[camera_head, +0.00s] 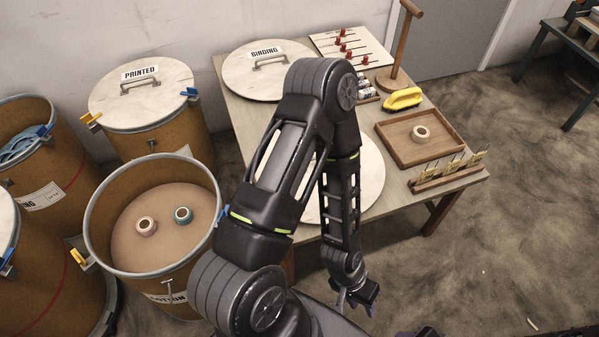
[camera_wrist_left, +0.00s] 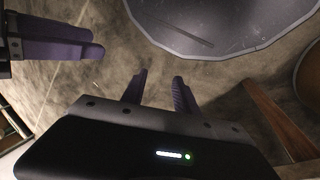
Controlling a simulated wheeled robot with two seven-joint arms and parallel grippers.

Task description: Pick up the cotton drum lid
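The open cotton drum (camera_head: 167,285) stands at the left, its label partly readable, with two tape rolls (camera_head: 147,226) inside. A pale round lid (camera_head: 370,185) lies flat on the table, largely hidden behind my left arm; no label or handle of it shows. My left gripper (camera_head: 356,300) hangs in front of the table, below and apart from that lid. In the left wrist view its purple fingers (camera_wrist_left: 161,92) are spread and empty. My right gripper (camera_wrist_left: 98,42) shows at that view's left edge; its tips also show at the head view's bottom edge, apart and empty.
The binding lid (camera_head: 240,75) lies at the table's back left. The printed drum (camera_head: 160,140) is covered. A wooden tray (camera_head: 395,135) with a tape roll, a yellow tool (camera_head: 402,98) and a small rack (camera_head: 450,177) occupy the table's right side.

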